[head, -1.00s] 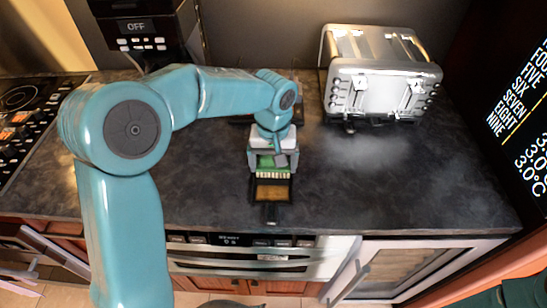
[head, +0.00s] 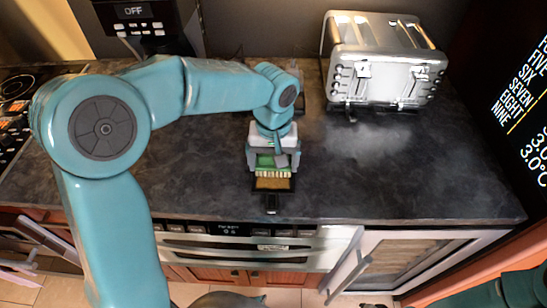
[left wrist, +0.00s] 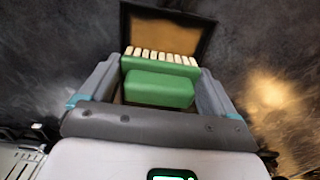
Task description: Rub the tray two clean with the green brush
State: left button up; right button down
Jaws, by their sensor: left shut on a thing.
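My left gripper (head: 272,165) is shut on the green brush (head: 265,160), seen from above. The tray (head: 272,188) has a dark rim, a brown inside and a short handle towards the counter's front edge. The brush's pale bristles lie over the tray; whether they touch its floor I cannot tell. In the left wrist view the green brush (left wrist: 158,88) sits between the two grey fingers, with the tray (left wrist: 205,30) beyond its bristles. The tray's back part is hidden under the gripper. My right gripper is out of view; only part of its arm shows at lower right.
A silver toaster (head: 385,70) stands at the back right, and a coffee machine (head: 145,25) at the back left. A stovetop (head: 12,115) is at the far left. The dark counter (head: 400,170) is clear right of the tray. An appliance door (head: 347,277) stands ajar below.

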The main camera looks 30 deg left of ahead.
pick_arm(q)
jog(key=shift+s+f, duration=0.1)
jog(key=shift+s+d+b, duration=0.4)
jog(key=shift+s, duration=0.3)
jog(key=shift+s+d, duration=0.3)
jog(key=shift+s, duration=0.35)
jog(key=shift+w+a, duration=0.1)
jog(key=shift+w, duration=0.1)
jog(key=shift+w+a, duration=0.25)
jog(key=shift+w, duration=0.3)
jog(key=shift+w, duration=0.1)
